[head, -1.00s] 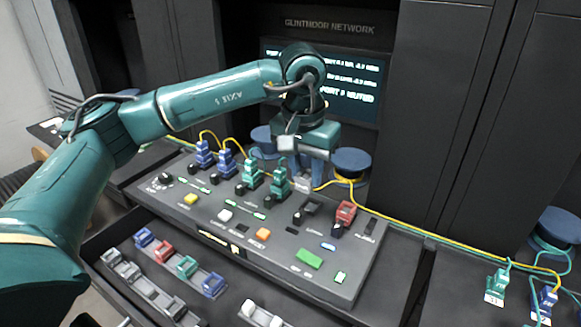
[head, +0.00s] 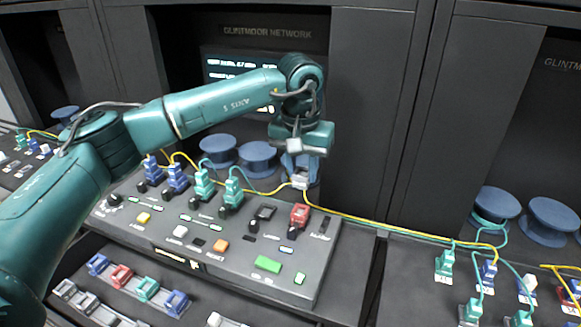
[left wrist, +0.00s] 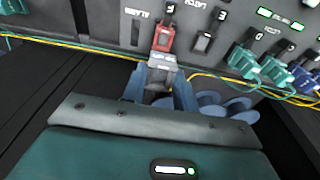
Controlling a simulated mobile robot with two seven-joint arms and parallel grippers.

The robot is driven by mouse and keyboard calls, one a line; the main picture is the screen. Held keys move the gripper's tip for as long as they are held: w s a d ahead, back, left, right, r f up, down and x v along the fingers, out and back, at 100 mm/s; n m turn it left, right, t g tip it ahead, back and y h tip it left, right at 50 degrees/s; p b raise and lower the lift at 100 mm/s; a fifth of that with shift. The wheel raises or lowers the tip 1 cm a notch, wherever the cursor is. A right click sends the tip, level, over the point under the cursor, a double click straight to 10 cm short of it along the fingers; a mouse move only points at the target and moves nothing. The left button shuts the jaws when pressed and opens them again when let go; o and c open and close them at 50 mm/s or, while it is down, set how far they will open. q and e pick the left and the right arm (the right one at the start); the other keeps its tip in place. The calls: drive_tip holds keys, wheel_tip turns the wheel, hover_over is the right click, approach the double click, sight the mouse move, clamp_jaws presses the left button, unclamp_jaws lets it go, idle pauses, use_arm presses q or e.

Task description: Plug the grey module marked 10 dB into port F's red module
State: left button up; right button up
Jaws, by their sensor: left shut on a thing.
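My left gripper (head: 299,178) is shut on a small grey module (left wrist: 161,64), held between its blue fingers behind the console. In the head view the grey module (head: 299,183) shows just beneath the fingers. The red module (head: 300,214) sits upright at the right end of the console's row of ports. In the left wrist view the red module (left wrist: 164,38) is directly ahead of the grey one. They look very close; I cannot tell whether they touch. My right gripper is not in view.
The console (head: 330,262) also carries blue and teal modules with yellow and teal cables, an empty dark port (head: 265,212), and coloured buttons. A yellow cable (head: 345,217) runs behind the red module. Blue spools (head: 257,158) stand behind. A drawer in front holds several modules.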

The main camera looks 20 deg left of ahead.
sight(300, 185)
use_arm(q)
wheel_tip(300, 185, down, 4)
drive_tip(key=shift+a+r+b, duration=0.15)
drive_tip(key=shift+r+b, duration=0.1)
drive_tip(key=shift+b, duration=0.65)
drive_tip(key=shift+f, duration=0.4)
drive_tip(key=shift+f+b, duration=0.55)
drive_tip(key=shift+b, duration=0.05)
drive_tip(key=shift+f, duration=0.3)
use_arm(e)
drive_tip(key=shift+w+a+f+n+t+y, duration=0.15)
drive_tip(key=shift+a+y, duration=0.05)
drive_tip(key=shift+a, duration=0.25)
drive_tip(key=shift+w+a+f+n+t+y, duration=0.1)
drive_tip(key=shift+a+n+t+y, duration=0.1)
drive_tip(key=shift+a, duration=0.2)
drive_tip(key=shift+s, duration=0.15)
use_arm(q)
drive_tip(key=shift+b, duration=0.3)
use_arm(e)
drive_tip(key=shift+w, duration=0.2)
use_arm(q)
drive_tip(key=shift+s+f+b, duration=0.1)
drive_tip(key=shift+f+b, duration=0.35)
drive_tip(key=shift+f, duration=0.15)
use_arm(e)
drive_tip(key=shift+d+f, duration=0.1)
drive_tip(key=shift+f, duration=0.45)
